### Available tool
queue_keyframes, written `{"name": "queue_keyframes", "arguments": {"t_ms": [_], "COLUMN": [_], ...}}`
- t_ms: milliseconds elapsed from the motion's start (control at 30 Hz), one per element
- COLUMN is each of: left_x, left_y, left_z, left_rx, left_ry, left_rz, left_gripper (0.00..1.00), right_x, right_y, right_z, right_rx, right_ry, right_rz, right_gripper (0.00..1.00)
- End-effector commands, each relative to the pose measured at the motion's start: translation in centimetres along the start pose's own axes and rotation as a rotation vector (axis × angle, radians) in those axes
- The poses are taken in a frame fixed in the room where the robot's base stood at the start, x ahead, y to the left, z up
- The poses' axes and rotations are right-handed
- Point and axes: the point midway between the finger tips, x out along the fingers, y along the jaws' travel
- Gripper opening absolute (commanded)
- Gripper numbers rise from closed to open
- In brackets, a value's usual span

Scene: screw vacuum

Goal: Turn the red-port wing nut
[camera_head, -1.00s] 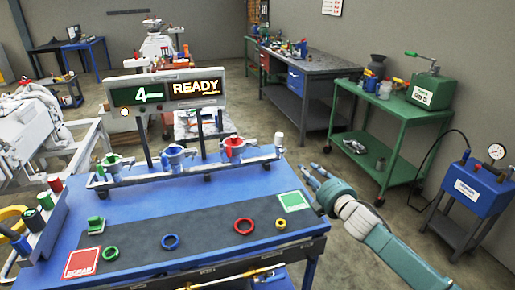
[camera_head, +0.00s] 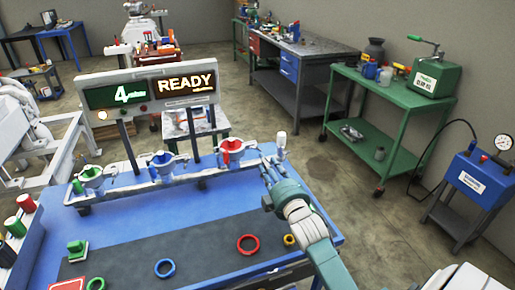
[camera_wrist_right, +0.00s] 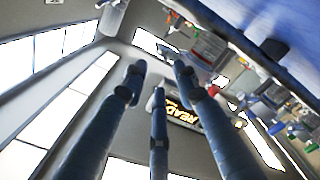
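The red port (camera_head: 232,152) is a metal funnel-shaped fitting with red parts, at the right of the rail (camera_head: 185,178) along the back of the blue table. The wing nut itself is too small to make out clearly. My right gripper (camera_head: 268,160) is just right of the red port, apart from it, near the rail's right end. Its three fingers also show in the right wrist view (camera_wrist_right: 158,85), spread apart with nothing between them. The blue port (camera_head: 162,163) and green port (camera_head: 91,175) stand further left on the rail. My left gripper is out of view.
A white-topped post (camera_head: 281,140) stands right beside my right fingers. A sign (camera_head: 150,90) reading "READY" rises behind the rail. A green cart (camera_head: 390,90) stands at right.

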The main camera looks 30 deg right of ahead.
Motion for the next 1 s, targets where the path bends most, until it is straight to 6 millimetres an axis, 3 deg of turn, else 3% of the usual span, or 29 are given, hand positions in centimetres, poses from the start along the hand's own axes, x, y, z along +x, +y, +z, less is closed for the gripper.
{"name": "queue_keyframes", "arguments": {"t_ms": [100, 167, 267, 533, 833, 1000], "left_x": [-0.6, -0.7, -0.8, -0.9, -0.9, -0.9], "left_y": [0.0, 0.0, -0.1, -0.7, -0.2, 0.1], "left_z": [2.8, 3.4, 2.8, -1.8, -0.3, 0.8], "left_rx": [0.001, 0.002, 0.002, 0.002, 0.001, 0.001], "left_ry": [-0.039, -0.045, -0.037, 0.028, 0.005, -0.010], "left_rz": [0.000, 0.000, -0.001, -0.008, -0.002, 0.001], "left_gripper": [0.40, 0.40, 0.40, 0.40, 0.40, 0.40], "right_x": [2.5, 3.7, 5.5, 8.1, 8.3, 8.3], "right_y": [0.2, 0.3, 0.2, 0.1, 0.0, 0.1], "right_z": [-0.1, -0.1, -0.1, 0.0, 0.0, 0.0], "right_rx": [0.000, 0.000, -0.001, -0.001, -0.002, -0.002], "right_ry": [0.001, 0.000, 0.001, 0.000, 0.000, 0.000], "right_rz": [0.002, 0.002, 0.001, 0.000, 0.000, 0.000], "right_gripper": [0.29, 0.29, 0.29, 0.29, 0.29, 0.00]}}
